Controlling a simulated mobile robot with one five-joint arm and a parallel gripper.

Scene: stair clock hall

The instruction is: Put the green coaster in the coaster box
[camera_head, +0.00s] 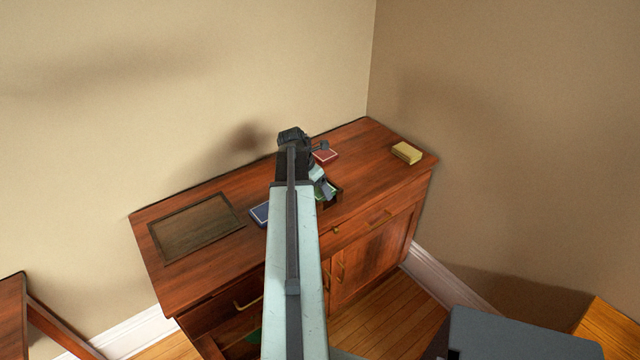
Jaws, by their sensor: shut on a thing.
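My gripper (327,189) shows just right of my arm, low over the sideboard top. It is shut, and a green edge (336,187) shows beside its fingers, which looks like the green coaster. My arm and fingers hide most of it. A small dark open box (330,203), which looks like the coaster box, stands right under the gripper near the front edge of the sideboard. I cannot tell whether the coaster touches the box or is inside its walls.
The wooden sideboard (200,281) stands against the wall. On it are a dark framed panel (195,228) at left, a blue flat item (260,213) partly behind my arm, a red one (326,156) behind the box and a yellow block (407,152) at right. Bare top lies between box and yellow block.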

